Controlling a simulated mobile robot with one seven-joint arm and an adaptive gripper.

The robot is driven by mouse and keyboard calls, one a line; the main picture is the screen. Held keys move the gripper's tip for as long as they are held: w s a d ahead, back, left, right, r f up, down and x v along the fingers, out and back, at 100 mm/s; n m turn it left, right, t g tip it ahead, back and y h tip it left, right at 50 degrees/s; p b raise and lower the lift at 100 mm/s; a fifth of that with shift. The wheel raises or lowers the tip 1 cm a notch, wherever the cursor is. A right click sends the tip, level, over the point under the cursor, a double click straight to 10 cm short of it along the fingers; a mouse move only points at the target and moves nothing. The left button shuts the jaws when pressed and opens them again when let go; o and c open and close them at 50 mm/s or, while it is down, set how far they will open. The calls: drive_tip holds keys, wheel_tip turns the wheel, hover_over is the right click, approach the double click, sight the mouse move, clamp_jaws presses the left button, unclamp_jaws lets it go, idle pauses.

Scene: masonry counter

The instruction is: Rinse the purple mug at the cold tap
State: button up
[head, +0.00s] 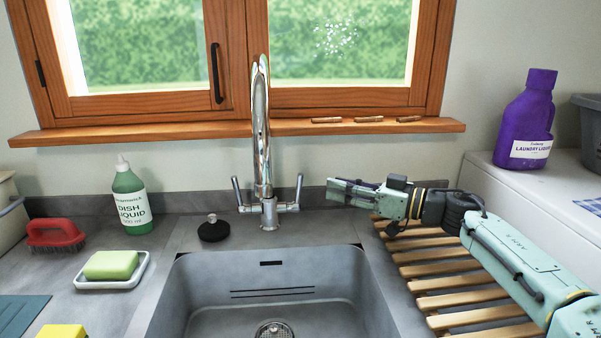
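The chrome tap (262,140) stands behind the sink (275,262), with a tall arched spout. It has a left lever (237,192) and a right lever (298,190), both pointing up. I cannot see any hot or cold marking on them. No water shows at the spout or in the sink. No purple mug is visible in this view. My gripper (335,190) points left, to the right of the right lever and apart from it, above the rear of the counter. I see no object in it, and its finger gap is unclear from this angle.
A wooden slatted rack (440,270) lies under my arm. A purple laundry bottle (527,120) stands on a white surface at right. A green dish-liquid bottle (131,198), red brush (55,234), soap dish (92,284) and black plug (213,230) are left of the tap.

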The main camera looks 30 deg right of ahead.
sight(301, 177)
drive_tip(key=p+x, duration=0.2)
drive_tip(key=x, duration=0.8)
drive_tip(key=shift+w+a+p, duration=0.1)
drive_tip(key=shift+a+p, duration=0.05)
drive_tip(key=shift+p, duration=0.25)
clamp_jaws()
